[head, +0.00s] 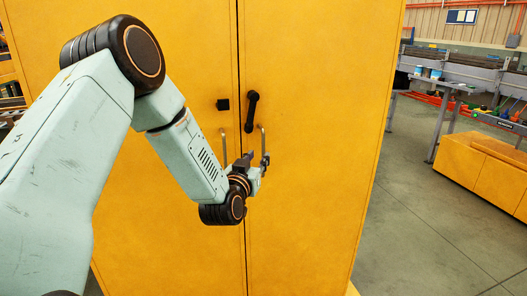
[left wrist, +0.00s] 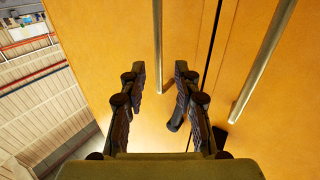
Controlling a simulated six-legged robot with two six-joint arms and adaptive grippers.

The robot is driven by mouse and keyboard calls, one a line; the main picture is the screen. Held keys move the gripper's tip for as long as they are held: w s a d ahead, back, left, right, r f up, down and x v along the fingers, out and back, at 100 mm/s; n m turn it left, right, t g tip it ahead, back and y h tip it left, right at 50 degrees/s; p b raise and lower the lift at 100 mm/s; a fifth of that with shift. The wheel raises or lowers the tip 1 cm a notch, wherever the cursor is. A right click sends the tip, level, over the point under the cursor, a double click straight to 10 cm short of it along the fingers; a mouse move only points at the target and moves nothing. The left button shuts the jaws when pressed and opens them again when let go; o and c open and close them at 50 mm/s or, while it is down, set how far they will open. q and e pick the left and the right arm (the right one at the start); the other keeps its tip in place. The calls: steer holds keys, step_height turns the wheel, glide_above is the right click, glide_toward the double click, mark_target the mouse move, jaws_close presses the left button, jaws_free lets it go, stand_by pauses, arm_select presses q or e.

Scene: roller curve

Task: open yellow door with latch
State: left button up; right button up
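The yellow cabinet has two doors, the left door (head: 185,240) and the right door (head: 310,160), meeting at a vertical seam. A black latch handle (head: 251,112) is on the right door near the seam, tilted slightly from upright. It also shows partly behind a finger in the left wrist view (left wrist: 177,112). Each door has a vertical metal bar handle, left (head: 224,148) and right (head: 263,140). My left gripper (head: 257,163) is open below the latch, by the right bar. In the left wrist view that bar (left wrist: 158,45) appears between the spread fingers (left wrist: 159,88); contact cannot be told.
A workbench (head: 450,85) and a low yellow box (head: 485,170) stand to the right. The grey floor (head: 410,220) right of the cabinet is clear.

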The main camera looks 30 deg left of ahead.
mark_target(263, 152)
arm_select(q)
steer(key=x, duration=0.5)
steer(key=shift+w+f, duration=0.1)
steer(key=shift+w, duration=0.05)
steer(key=shift+w+d, duration=0.1)
steer(key=shift+w, duration=0.15)
steer(key=shift+s+a+f, duration=0.1)
steer(key=shift+a, duration=0.1)
steer(key=c, duration=0.4)
steer(key=shift+d, duration=0.15)
jaws_close()
